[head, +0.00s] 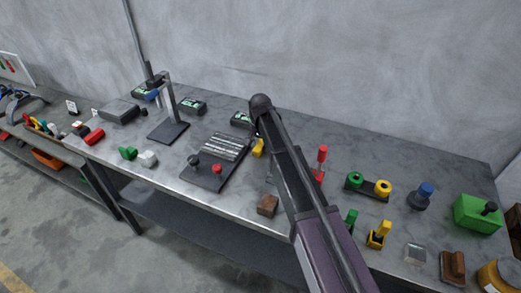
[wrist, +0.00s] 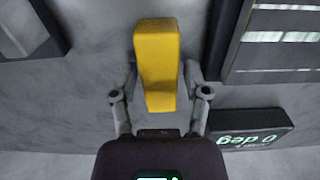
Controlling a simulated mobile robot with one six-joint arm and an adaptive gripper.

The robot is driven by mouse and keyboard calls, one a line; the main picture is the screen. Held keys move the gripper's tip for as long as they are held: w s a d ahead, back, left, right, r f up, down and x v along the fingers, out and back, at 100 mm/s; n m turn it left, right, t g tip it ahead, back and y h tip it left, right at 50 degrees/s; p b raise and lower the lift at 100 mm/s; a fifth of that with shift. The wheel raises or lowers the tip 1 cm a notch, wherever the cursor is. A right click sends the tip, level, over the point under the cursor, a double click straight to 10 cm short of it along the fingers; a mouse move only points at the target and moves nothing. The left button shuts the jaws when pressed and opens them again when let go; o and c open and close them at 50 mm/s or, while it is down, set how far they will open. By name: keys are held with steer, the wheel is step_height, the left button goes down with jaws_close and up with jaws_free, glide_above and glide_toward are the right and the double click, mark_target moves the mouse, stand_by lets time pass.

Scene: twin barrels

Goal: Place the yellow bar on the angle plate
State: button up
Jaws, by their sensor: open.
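The yellow bar (wrist: 157,55) stands or lies on the grey bench top between the two fingers of my gripper (wrist: 160,85) in the wrist view. The fingers are open, one on each side, with a gap visible beside the bar. In the head view the yellow bar (head: 258,147) shows just left of my arm, and my gripper is mostly hidden by the arm. A grey piece with a dark edge (wrist: 28,28) is at the upper left of the wrist view; I cannot tell if it is the angle plate.
A dark plate with silver bars (head: 218,158) lies left of the yellow bar. A "0 deg" display box (wrist: 245,138) stands close to my gripper. A brown block (head: 268,205), a red post (head: 321,163) and a green and yellow ring fixture (head: 368,186) are nearby.

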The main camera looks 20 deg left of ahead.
mark_target(260, 144)
stand_by(0.4)
jaws_close()
steer(key=shift+r, duration=0.15)
step_height(260, 144, up, 10)
steer(key=p, duration=1)
stand_by(0.8)
